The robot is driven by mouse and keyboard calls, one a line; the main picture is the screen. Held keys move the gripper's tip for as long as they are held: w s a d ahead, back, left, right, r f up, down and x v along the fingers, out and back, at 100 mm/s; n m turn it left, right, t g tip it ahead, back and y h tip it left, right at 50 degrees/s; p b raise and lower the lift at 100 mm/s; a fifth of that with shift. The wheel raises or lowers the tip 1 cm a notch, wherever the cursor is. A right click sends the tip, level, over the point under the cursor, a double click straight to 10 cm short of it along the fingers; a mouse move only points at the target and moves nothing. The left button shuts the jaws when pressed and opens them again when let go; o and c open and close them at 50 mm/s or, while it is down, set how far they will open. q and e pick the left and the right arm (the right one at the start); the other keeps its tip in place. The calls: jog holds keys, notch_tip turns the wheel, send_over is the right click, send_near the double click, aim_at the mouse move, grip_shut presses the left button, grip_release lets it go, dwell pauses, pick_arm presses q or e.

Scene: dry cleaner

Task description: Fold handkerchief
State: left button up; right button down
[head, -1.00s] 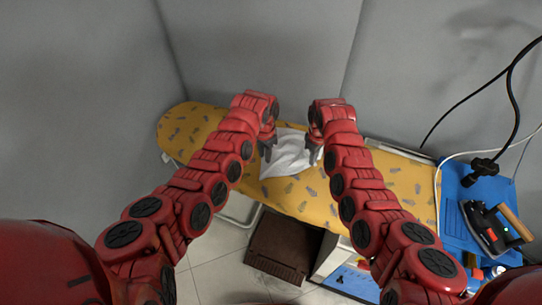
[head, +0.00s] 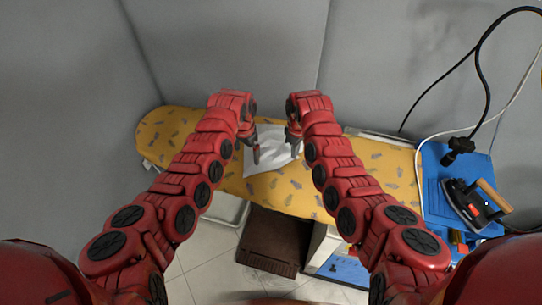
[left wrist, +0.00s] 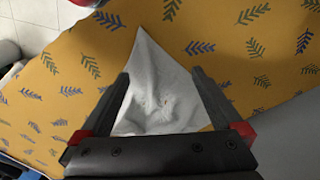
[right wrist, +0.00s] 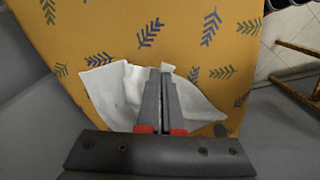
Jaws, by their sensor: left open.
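A white handkerchief (head: 275,157) lies creased on the yellow ironing board (head: 230,183), between my two grippers. My left gripper (head: 250,148) is open above its left part. In the left wrist view its fingers stand wide apart over the handkerchief (left wrist: 155,95), whose pointed corner lies beyond them. My right gripper (head: 294,146) is at its right side. In the right wrist view its fingers (right wrist: 161,72) are close together, with a bit of the handkerchief (right wrist: 112,93) at their tips and cloth spread on both sides. The fingers hide part of the cloth.
A blue stand (head: 437,195) with an iron (head: 470,203) and hanging cables is to the right of the board. Grey walls enclose the back. A brown box (head: 268,240) stands on the tiled floor below. The board's left end is clear.

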jog(key=shift+r+p, duration=0.8)
jog(key=shift+p, duration=0.05)
jog(key=shift+f, duration=0.2)
jog(key=shift+f+b, duration=0.1)
jog(key=shift+b, duration=0.2)
pick_arm(q)
notch_tip(320, 180, up, 6)
jog(key=shift+f, duration=0.25)
pick_arm(e)
jog(key=shift+s+a+f+b, duration=0.45)
jog(key=shift+s+a, duration=0.05)
jog(key=shift+a, duration=0.3)
pick_arm(q)
notch_tip(320, 180, up, 8)
